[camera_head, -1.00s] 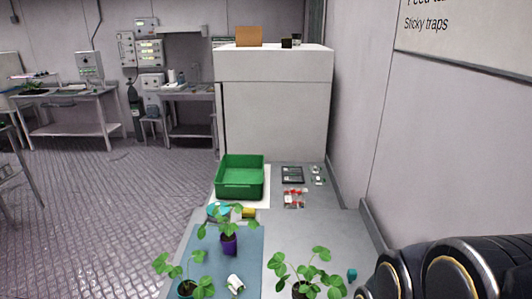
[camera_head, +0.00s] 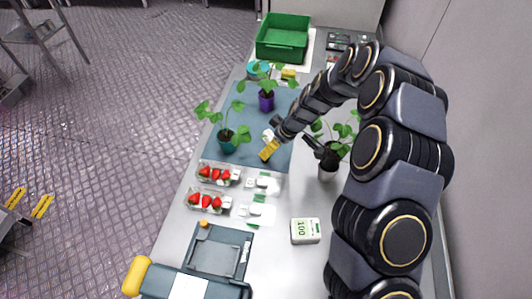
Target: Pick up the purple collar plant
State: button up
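The plant with the purple collar (camera_head: 266,101) stands upright on the blue-grey mat (camera_head: 276,160), toward the far end of the bench and in front of the green crate. Its green leaves spread above the pot. My gripper (camera_head: 291,150) reaches over the mat from the right, nearer to me than the purple collar plant and apart from it.
The green crate (camera_head: 282,40) is at the far end. Strawberry packs (camera_head: 207,201) and a scale (camera_head: 219,250) lie nearer.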

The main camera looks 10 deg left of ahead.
jog(key=shift+w+f, duration=0.35)
jog(key=shift+f, duration=0.55)
jog(key=x, duration=0.7)
jog(key=shift+a, duration=0.2)
grip_shut()
